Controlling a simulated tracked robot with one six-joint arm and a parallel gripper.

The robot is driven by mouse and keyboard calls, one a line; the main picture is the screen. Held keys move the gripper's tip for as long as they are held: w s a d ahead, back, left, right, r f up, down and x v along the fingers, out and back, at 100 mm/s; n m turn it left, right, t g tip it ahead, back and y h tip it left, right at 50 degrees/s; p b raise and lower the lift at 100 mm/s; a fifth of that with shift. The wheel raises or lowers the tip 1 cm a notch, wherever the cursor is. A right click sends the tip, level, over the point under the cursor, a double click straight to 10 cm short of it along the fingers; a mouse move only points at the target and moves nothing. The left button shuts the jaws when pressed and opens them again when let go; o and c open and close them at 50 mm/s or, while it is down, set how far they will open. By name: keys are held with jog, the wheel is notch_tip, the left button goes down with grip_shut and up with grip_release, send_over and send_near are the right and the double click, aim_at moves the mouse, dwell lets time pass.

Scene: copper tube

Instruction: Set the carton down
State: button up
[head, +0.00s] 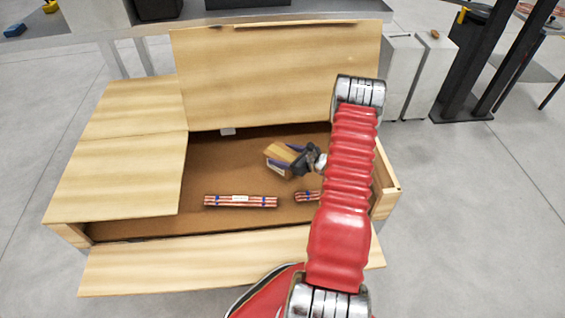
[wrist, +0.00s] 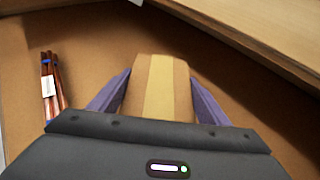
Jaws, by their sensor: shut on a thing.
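The carton (head: 278,153) is a small tan box, held between the fingers of my gripper (head: 284,160) inside the open wooden crate. In the wrist view the carton (wrist: 160,85) shows a paler yellow band down its middle, with a purple finger of my gripper (wrist: 158,98) on either side. My gripper is shut on it. The carton is tilted in the head view. I cannot tell whether its underside touches the crate's brown floor (head: 205,180). My red arm hides part of the crate's right side.
A bundle of copper tubes (head: 240,201) lies on the crate floor in front of the carton. A second bundle (head: 306,196) is partly hidden by my arm. The raised lid (head: 275,75) stands behind, and a flat panel (head: 120,178) covers the left. Floor left of the carton is clear.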

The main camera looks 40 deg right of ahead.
jog(key=shift+f, duration=2.05)
jog(key=o, duration=1.3)
jog(key=shift+f, duration=0.1)
jog(key=v, duration=1.2)
